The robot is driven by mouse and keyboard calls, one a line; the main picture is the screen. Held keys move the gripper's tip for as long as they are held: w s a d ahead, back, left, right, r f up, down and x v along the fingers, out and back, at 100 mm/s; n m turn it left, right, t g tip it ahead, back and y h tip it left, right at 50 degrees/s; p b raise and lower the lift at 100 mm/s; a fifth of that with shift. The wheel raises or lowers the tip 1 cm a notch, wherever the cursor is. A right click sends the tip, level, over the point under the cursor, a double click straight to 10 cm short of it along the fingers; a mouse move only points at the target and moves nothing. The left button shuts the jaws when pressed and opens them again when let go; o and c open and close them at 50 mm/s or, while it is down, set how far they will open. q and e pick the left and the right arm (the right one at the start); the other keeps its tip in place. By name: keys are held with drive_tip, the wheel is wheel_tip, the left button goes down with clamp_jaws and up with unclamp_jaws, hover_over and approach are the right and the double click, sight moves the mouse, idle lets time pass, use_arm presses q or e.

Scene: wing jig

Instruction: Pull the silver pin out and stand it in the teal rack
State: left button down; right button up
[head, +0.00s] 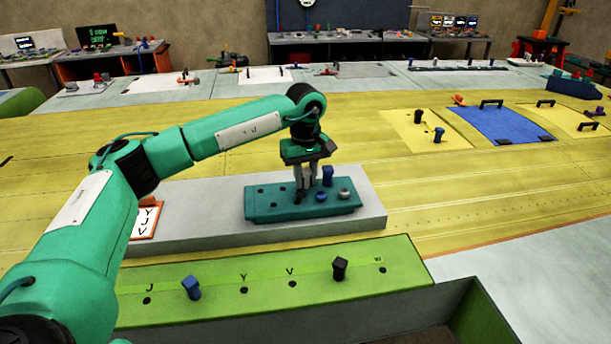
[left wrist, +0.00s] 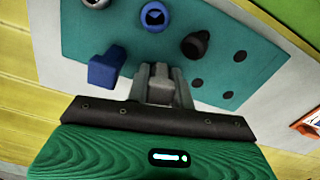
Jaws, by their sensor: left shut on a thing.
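The teal rack (head: 262,212) lies on a grey block in the middle of the head view and fills much of the left wrist view (left wrist: 262,62). My left gripper (head: 305,188) points down over the rack. In the left wrist view (left wrist: 160,88) it is shut on a grey, square-topped piece (left wrist: 160,84), which looks like the silver pin. Its lower end is hidden, so I cannot tell whether it stands in a hole. A round-headed silver piece (head: 344,194) stands at the rack's right end. My right gripper is not in view.
In the rack, a tall blue pin (head: 327,174), a low blue one (head: 321,197) and a dark one (left wrist: 195,44) crowd the gripper. Several rack holes are empty. In front, a green strip (head: 220,285) holds a blue pin (head: 191,287) and a black pin (head: 340,268).

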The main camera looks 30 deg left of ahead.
use_arm(q)
drive_tip(key=c, duration=1.1)
unclamp_jaws()
drive_tip(key=shift+r, duration=0.1)
drive_tip(key=shift+r, duration=0.25)
wheel_tip(320, 180, up, 13)
drive_tip(key=b, duration=0.4)
drive_tip(key=shift+r, duration=0.1)
drive_tip(key=shift+r, duration=0.1)
wheel_tip(320, 180, up, 7)
drive_tip(key=p, duration=0.6)
drive_tip(key=shift+p, duration=0.4)
